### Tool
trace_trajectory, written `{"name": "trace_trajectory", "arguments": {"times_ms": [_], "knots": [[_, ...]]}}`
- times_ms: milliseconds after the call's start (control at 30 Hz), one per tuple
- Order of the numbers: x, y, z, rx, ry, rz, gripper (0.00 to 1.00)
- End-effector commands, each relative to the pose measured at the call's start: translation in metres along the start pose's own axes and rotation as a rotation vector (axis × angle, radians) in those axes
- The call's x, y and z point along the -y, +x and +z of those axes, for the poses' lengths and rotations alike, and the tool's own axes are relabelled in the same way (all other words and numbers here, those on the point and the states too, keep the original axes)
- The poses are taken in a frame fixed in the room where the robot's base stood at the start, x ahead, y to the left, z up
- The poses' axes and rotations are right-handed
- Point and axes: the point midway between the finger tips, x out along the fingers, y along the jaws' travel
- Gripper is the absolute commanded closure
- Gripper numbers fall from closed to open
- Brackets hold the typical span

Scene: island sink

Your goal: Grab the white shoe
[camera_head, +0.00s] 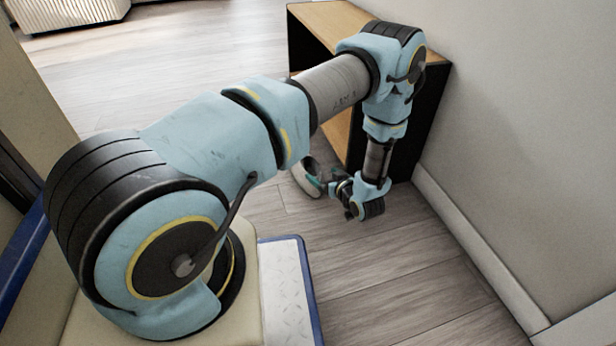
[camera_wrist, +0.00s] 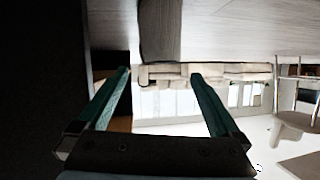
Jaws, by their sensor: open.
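A small whitish thing (camera_head: 301,181), probably the white shoe, shows in the head view on the floor by the wooden shelf unit. My arm covers part of it, and its full outline is hidden. My gripper (camera_head: 325,180) is low near the floor, just right of it in the picture. Whether they touch cannot be told. In the wrist view my gripper (camera_wrist: 159,74) has its two teal fingers wide apart, with nothing clearly held between them.
A wooden shelf unit (camera_head: 328,20) with dark sides stands against the wall (camera_head: 520,120), behind my arm. Grey plank floor (camera_head: 400,290) is clear in front. The wrist view is turned over and shows a chair (camera_wrist: 296,125) and a dark surface (camera_wrist: 40,90) close on the left.

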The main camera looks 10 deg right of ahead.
Motion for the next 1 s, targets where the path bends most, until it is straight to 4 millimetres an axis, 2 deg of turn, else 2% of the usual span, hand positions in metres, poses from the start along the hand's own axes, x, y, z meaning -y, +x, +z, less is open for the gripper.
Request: {"name": "trace_trajectory", "arguments": {"times_ms": [233,467,800,1000], "knots": [[0.000,0.039,0.002,0.001,-0.003,-0.002,0.00],[0.000,0.056,-0.001,0.001,-0.002,0.000,0.00],[0.002,0.099,-0.004,0.001,-0.003,0.000,0.00],[0.002,0.101,-0.008,0.002,-0.001,0.001,0.00]]}}
